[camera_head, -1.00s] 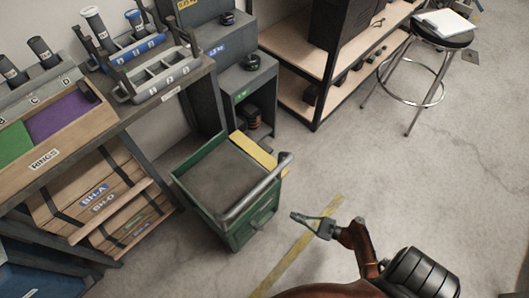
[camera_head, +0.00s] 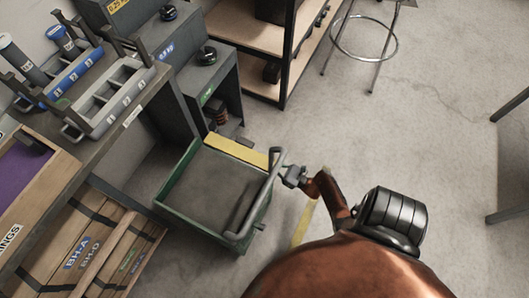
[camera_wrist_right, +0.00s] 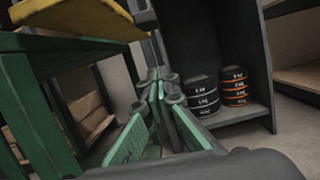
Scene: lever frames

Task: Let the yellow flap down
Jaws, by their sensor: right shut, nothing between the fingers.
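The yellow flap (camera_head: 237,151) runs along the far edge of the green cart (camera_head: 180,172). It looks about level with the cart's top and stands out from it. In the right wrist view the flap (camera_wrist_right: 75,32) is at upper left, above my fingers. My right gripper (camera_head: 285,170) is beside the cart's grey handle (camera_head: 262,190), near the flap's right end. The handle partly hides its fingertips. In the wrist view its green-padded fingers (camera_wrist_right: 157,85) are shut and empty, below and right of the flap. My left gripper is out of view.
A grey cabinet (camera_head: 228,92) stands beyond the cart, with stacked weights (camera_wrist_right: 203,97) on its low shelf. A workbench (camera_head: 150,90) with grey and blue racks is at left. A stool (camera_head: 363,40) is at upper right. Floor right of the cart is open.

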